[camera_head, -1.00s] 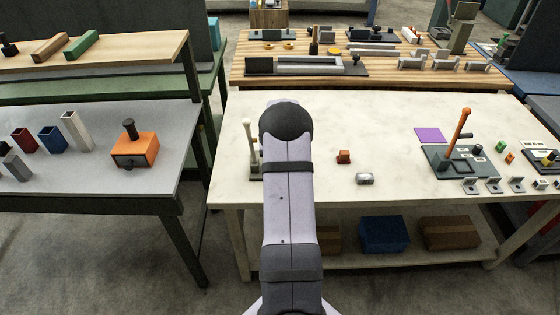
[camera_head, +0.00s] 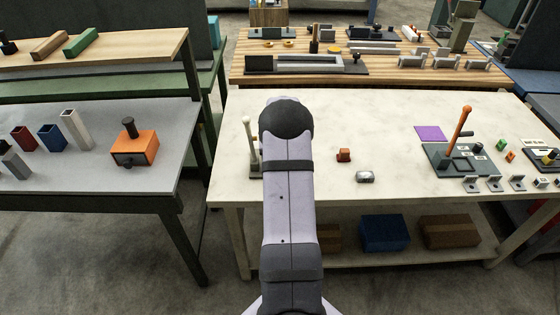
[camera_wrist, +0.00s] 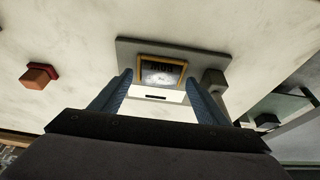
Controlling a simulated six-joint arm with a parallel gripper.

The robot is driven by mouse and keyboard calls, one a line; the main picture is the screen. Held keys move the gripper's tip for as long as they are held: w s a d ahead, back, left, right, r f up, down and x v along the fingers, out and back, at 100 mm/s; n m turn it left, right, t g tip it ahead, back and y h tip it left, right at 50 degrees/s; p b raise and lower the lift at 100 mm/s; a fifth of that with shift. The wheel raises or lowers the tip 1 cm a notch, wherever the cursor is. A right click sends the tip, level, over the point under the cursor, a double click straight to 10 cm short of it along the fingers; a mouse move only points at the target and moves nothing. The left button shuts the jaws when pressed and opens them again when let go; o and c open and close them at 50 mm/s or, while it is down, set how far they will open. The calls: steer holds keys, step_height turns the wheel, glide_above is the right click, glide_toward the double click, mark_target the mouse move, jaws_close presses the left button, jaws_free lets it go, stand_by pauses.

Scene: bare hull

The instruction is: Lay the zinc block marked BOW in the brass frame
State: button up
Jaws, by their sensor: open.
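The brass frame (camera_wrist: 137,67) sits on a grey base plate (camera_wrist: 125,46) in the wrist view. Inside its border lies a mottled grey block (camera_wrist: 160,76), with upside-down lettering that looks like BOW. My gripper (camera_wrist: 157,84) is open, its two blue fingers apart on either side of the frame, with nothing held between them. I cannot tell the height of the fingertips above the block. In the head view my own arm hides the frame and the gripper.
A grey post (camera_wrist: 213,82) stands close beside the frame. A pale lever (camera_head: 251,140) rises left of my arm. The table's middle is mostly clear.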

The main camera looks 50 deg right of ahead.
steer(key=b+v, duration=0.1)
steer(key=v, duration=0.5)
steer(key=shift+r+b, duration=0.4)
steer(key=shift+s+a, duration=0.1)
